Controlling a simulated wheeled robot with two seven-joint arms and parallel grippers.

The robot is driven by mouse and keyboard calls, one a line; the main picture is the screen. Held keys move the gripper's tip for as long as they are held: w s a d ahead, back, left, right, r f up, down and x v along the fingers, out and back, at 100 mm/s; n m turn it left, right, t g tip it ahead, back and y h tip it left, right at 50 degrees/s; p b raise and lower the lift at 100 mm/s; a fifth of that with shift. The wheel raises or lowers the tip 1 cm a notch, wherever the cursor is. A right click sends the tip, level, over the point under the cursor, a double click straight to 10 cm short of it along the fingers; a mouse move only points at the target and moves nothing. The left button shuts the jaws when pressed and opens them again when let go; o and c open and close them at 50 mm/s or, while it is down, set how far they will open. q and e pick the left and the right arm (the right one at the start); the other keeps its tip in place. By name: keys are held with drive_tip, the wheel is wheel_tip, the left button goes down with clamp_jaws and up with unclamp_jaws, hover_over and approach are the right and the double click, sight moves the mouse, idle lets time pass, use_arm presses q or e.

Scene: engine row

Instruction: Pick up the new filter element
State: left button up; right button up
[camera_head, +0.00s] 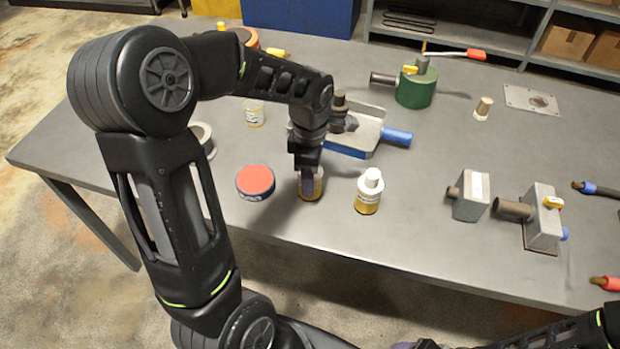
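No part is clearly marked as the new filter element. A round red-topped piece with a blue side (255,181) lies on the table, left of my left gripper. A pale ring-shaped piece (203,137) is partly hidden behind my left arm. My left gripper (308,184) points down at a small yellowish container (316,188) near the table's front edge. Its fingers overlap the container; whether they grip it I cannot tell. My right gripper (428,344) barely shows at the bottom edge, and its fingers cannot be made out.
A white-capped bottle (368,192) stands just right of the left gripper. A clear cup (254,114), a metal tray (368,132) and a green canister (416,86) are farther back. Grey blocks with pipes (543,222) stand to the right. The front middle is clear.

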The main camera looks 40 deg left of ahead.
use_arm(q)
drive_tip(key=c, duration=0.5)
wheel_tip(320, 180, up, 10)
drive_tip(key=shift+f+b, duration=0.1)
drive_tip(key=shift+b, duration=0.55)
use_arm(e)
drive_tip(key=shift+f, duration=0.55)
